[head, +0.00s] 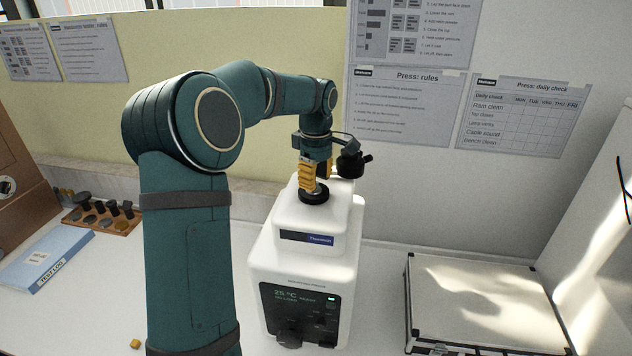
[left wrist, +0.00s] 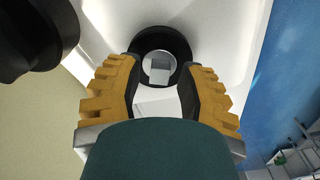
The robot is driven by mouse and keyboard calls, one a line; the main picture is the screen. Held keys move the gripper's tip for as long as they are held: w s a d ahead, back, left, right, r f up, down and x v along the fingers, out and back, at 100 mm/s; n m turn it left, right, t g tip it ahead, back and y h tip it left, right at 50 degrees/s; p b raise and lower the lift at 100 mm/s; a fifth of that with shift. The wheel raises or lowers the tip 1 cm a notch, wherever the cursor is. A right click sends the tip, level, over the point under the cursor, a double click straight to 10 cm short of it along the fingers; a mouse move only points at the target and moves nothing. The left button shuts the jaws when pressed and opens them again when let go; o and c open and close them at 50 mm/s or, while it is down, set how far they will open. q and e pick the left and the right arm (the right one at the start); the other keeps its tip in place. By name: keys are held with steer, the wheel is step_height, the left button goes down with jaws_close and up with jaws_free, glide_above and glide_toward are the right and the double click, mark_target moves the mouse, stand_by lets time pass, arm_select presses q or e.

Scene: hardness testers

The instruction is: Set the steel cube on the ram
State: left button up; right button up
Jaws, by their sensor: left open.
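The steel cube (left wrist: 159,72) shows in the left wrist view as a small grey block, seemingly resting on the pale round ram (left wrist: 147,60) inside a black ring (left wrist: 181,42). The black ring (head: 314,196) also shows in the head view, on top of the white tester (head: 300,247); the cube cannot be made out there. My left gripper (head: 314,188) points down over the ring. In the left wrist view its yellow fingers (left wrist: 160,82) are apart, one on each side, with a gap to the cube. My right gripper is not in view.
A black knobbed part (head: 351,164) sticks out beside the left gripper. A silver case (head: 485,300) lies at right. A blue test log (head: 48,259), a wooden rack (head: 103,217) and a small brass cube (head: 135,344) are at left. The wall stands close behind the tester.

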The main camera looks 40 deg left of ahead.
arm_select(q)
step_height(320, 180, up, 11)
steer(key=p, duration=0.1)
steer(key=shift+f, duration=0.1)
stand_by(0.6)
